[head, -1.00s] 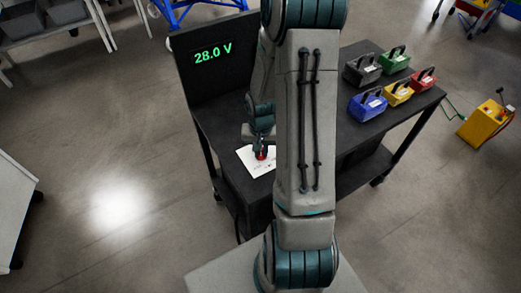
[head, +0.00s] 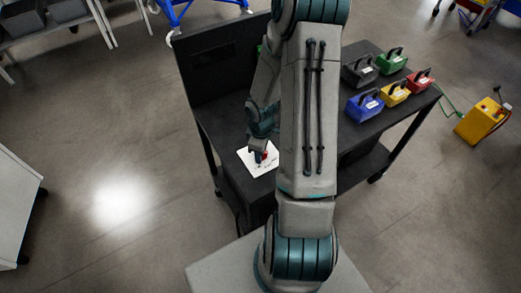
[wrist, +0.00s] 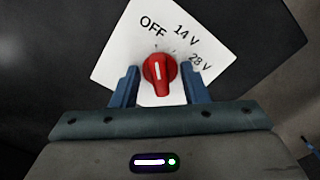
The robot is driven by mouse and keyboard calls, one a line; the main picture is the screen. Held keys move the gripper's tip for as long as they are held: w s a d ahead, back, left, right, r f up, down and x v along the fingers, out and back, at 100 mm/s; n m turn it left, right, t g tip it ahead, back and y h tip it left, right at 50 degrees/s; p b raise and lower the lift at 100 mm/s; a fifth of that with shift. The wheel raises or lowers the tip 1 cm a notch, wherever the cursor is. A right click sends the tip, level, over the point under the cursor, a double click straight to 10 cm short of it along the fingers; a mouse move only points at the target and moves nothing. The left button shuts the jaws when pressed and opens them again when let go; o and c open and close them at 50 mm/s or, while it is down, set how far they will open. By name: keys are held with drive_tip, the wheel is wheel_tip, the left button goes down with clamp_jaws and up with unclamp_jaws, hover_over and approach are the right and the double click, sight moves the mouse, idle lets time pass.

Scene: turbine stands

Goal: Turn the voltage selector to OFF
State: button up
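The voltage selector is a red knob (wrist: 158,74) with a white pointer line, on a white plate (wrist: 112,62) marked OFF, 14 V and 28 V. In the wrist view the pointer line is nearly upright, toward the OFF side. My gripper (wrist: 159,67) is open, one blue finger on each side of the knob with visible gaps. In the head view my gripper (head: 257,153) is over the plate (head: 254,170), and the knob (head: 265,156) is partly hidden. The back panel's display (head: 213,58) is dark.
The dark bench (head: 220,128) carries black, green, red, yellow and blue (head: 364,107) handled boxes at the right. A yellow unit (head: 482,122) stands on the floor beyond. A small green patch (head: 259,50) shows beside my arm; I cannot tell what it is.

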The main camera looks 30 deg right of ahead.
drive_tip(key=shift+o, duration=0.8)
drive_tip(key=shift+r, duration=0.1)
wheel_tip(320, 180, up, 5)
drive_tip(key=p, duration=0.4)
drive_tip(key=shift+r, duration=0.2)
drive_tip(key=s+a+r+m+t+h+b, duration=0.1)
drive_tip(key=s+a+r+m, duration=0.25)
drive_tip(key=r, duration=0.65)
drive_tip(key=s+a+r+m+t+h+b, duration=0.1)
drive_tip(key=s+a+r+m+b, duration=0.2)
drive_tip(key=r, duration=0.7)
drive_tip(key=s+a+r+m+t+y, duration=0.1)
drive_tip(key=s+a+r+m+y, duration=0.1)
drive_tip(key=s+a+r, duration=0.3)
drive_tip(key=shift+s+a+t, duration=0.35)
drive_tip(key=shift+s+t, duration=0.05)
drive_tip(key=shift+s, duration=0.2)
